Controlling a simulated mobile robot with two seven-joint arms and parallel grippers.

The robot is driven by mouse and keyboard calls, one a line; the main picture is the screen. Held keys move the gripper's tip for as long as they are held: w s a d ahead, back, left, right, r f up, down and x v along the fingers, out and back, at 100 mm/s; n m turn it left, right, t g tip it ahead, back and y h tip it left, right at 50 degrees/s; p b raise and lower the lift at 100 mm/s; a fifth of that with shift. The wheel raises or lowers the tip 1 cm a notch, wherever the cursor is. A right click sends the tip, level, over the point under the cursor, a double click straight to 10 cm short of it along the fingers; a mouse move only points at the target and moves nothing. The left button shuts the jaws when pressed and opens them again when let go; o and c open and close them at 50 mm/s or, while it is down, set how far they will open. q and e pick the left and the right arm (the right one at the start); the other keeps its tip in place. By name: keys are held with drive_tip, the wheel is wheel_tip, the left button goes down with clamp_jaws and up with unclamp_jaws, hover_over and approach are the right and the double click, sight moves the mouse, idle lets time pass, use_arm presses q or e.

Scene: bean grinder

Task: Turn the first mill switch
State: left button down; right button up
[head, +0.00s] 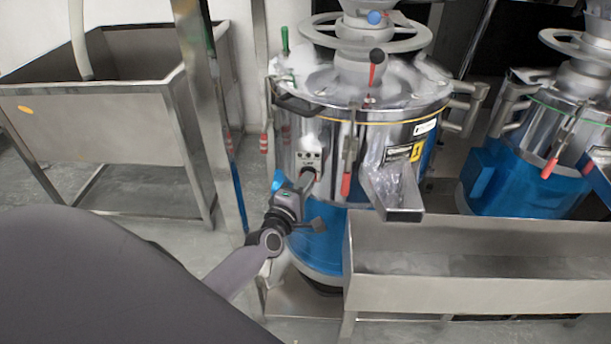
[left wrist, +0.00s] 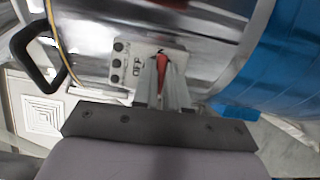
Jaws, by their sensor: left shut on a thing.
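The first mill (head: 388,138) is a shiny steel drum on a blue base, marked with a yellow "1" label. A light switch panel (head: 308,156) with several dark round buttons sits on its left front side; it also shows in the left wrist view (left wrist: 118,66). My left gripper (head: 307,180) is at the lower part of this panel. In the left wrist view its fingers (left wrist: 162,75) are shut on the red switch (left wrist: 161,66). The fingers hide part of the switch. My right gripper is in neither view.
A steel trough (head: 480,270) stands in front of the mill at the right. A second mill (head: 530,165) stands behind it. A steel sink (head: 95,125) and an upright post (head: 213,110) are at the left. A dark handle (left wrist: 38,55) sticks out from the drum.

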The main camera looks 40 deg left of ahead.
use_arm(q)
drive_tip(key=shift+m, duration=0.3)
drive_tip(key=shift+f, duration=0.1)
drive_tip(key=c, duration=1.2)
unclamp_jaws()
drive_tip(key=shift+o, duration=0.2)
drive_tip(key=shift+s, duration=0.15)
drive_tip(key=s+d, duration=0.1)
drive_tip(key=s, duration=0.6)
drive_tip(key=shift+w+d, duration=0.1)
